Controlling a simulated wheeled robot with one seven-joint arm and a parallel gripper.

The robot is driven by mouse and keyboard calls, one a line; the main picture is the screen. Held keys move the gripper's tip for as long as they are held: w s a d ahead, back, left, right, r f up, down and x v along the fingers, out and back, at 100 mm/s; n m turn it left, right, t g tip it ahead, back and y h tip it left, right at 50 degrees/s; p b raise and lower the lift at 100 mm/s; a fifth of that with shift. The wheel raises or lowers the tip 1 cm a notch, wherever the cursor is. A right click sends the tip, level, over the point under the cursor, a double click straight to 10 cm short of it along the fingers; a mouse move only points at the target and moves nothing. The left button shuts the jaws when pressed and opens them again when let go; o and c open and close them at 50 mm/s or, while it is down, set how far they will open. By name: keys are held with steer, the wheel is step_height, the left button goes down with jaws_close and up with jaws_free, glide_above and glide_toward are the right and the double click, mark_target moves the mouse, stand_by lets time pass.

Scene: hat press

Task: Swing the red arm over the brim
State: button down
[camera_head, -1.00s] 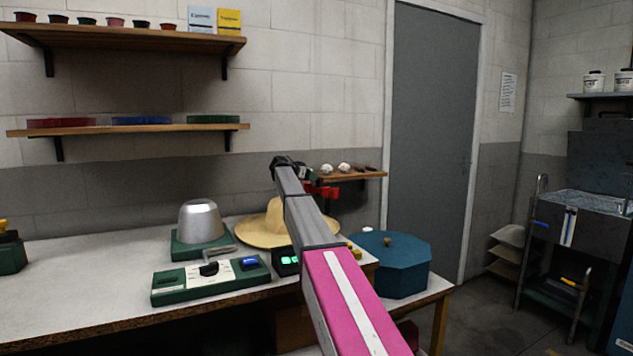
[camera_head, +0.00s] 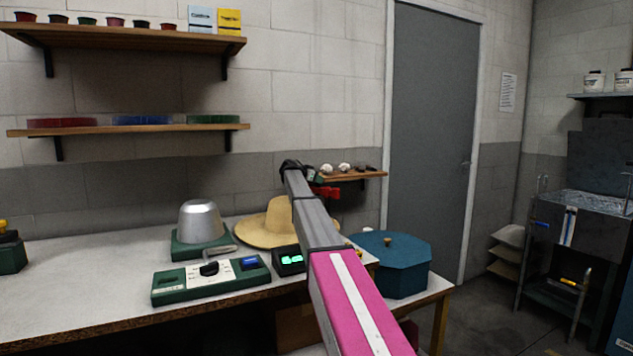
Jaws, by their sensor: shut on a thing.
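A tan straw hat (camera_head: 262,232) with a wide brim lies on the workbench, partly hidden behind my arm. The red arm (camera_head: 329,192) shows as a small red piece just right of my arm's far end, above the hat's right side. The rest of it is hidden. My gripper (camera_head: 297,166) is at the far end of my arm, dark and seen from behind. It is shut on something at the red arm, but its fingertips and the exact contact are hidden.
A silver dome on a green base (camera_head: 200,222) stands left of the hat. A green control box (camera_head: 210,279) and a small display (camera_head: 289,260) sit in front. A blue octagonal box (camera_head: 395,262) stands at the right. A small shelf (camera_head: 352,176) is behind.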

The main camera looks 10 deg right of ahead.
steer(key=n+t+y, duration=0.1)
steer(key=s+a+n+t+y, duration=0.1)
steer(key=n+t, duration=0.1)
steer(key=s+n+t+y, duration=0.1)
steer(key=shift+a+n, duration=0.15)
steer(key=shift+n, duration=0.15)
steer(key=c, duration=0.9)
jaws_free()
steer(key=shift+o, duration=0.2)
steer(key=shift+r, duration=0.15)
